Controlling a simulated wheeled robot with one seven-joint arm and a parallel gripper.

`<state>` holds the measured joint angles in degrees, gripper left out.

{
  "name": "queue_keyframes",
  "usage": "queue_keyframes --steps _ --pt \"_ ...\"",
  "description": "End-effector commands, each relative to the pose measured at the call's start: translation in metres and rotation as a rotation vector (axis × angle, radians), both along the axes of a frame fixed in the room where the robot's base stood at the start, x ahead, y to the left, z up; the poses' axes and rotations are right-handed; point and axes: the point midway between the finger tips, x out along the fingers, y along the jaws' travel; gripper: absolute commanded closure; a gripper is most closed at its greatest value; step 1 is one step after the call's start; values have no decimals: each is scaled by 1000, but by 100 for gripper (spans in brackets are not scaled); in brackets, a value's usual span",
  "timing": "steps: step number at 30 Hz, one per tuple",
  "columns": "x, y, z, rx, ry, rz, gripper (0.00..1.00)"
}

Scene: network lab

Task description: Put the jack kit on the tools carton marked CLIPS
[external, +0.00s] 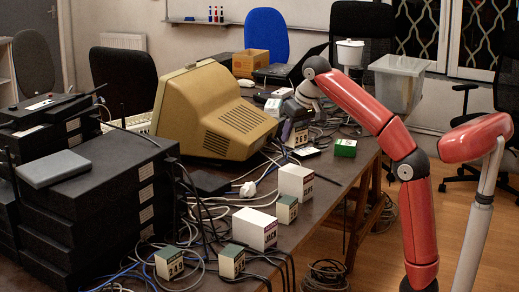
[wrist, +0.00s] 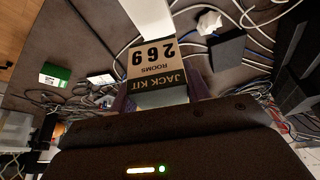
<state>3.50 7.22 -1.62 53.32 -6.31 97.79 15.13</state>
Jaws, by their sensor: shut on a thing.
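The jack kit is a small box with a tan label reading JACK KIT, ROOMS, 269; it fills the middle of the wrist view (wrist: 158,62). My gripper (wrist: 160,97) is shut on it, a finger on each side. In the external view the kit (external: 299,138) hangs under my gripper (external: 298,122), over the cables right of the beige monitor; its gap to the table is unclear. A white carton (external: 295,181) nearer the camera carries a dark label that seems to read CLIPS. Another white carton (external: 254,227), marked JACK, stands closer still. A white block (wrist: 146,10) shows beyond the kit in the wrist view.
Small grey-green boxes (external: 287,209) stand around the white cartons. A green-and-white box (external: 345,148) lies near the table's right edge. The beige monitor (external: 213,110) and black equipment stack (external: 95,200) block the left.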

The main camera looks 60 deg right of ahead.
Motion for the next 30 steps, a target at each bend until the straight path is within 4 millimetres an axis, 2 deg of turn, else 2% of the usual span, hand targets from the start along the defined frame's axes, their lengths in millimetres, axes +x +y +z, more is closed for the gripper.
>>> queue_keyframes --steps 4,10,15,29,30 --pt "-4 -3 -28 0 3 -6 78" --pt "-3 -2 -47 0 0 -4 78" --pt "-3 -2 -72 1 2 -5 78" --pt "-3 -2 -80 0 0 -4 78" --pt "-2 -2 -80 0 0 -4 50"
